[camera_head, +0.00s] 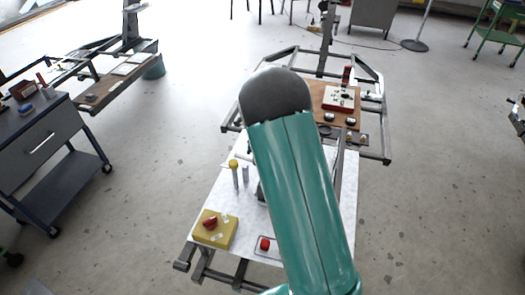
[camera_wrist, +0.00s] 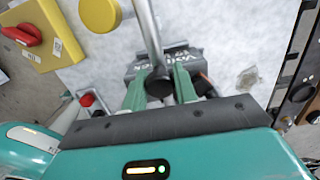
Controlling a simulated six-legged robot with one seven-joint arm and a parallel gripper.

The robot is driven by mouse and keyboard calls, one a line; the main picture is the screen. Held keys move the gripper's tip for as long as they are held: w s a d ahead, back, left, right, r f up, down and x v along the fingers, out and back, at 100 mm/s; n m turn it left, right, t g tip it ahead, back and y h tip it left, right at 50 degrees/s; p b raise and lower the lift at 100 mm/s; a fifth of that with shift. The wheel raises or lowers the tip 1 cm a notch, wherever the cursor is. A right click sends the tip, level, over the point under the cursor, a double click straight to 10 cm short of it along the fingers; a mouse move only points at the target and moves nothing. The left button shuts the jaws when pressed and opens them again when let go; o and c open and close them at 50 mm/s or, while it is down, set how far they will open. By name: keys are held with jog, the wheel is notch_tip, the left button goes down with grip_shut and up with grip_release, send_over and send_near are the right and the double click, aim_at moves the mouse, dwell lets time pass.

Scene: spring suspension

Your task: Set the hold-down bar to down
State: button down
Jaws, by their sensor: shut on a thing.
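The hold-down bar, seemingly the grey metal rod (camera_wrist: 150,35) with a black round end, runs from the top edge of the wrist view down to my gripper (camera_wrist: 160,82). My gripper's two green fingers are closed around its black end. A dark grey block (camera_wrist: 186,58) with pale lettering lies behind the rod and fingers. In the head view my own green arm covers the middle of the white table, hiding the gripper and the bar. I cannot tell the bar's exact tilt.
A yellow box with a red handle (camera_head: 215,228) and a red button (camera_head: 265,244) sit on the white table (camera_head: 205,195). A yellow-capped post (camera_head: 234,170) stands beside my arm. A wooden board with a red-and-white device (camera_head: 341,97) lies farther back.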

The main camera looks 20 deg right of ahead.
jog(key=shift+w+a+f+g+h, duration=0.15)
jog(key=shift+f+g+h, duration=0.15)
jog(key=shift+f, duration=0.35)
jog(key=shift+w+a+f+g+h, duration=0.1)
jog(key=shift+f+g+h, duration=0.1)
jog(key=shift+f+h, duration=0.3)
jog(key=shift+f, duration=0.1)
jog(key=c, duration=1.1)
grip_release()
jog(key=r, duration=0.9)
jog(key=a+r, duration=0.1)
jog(key=r, duration=0.3)
jog(key=shift+w+r, duration=0.35)
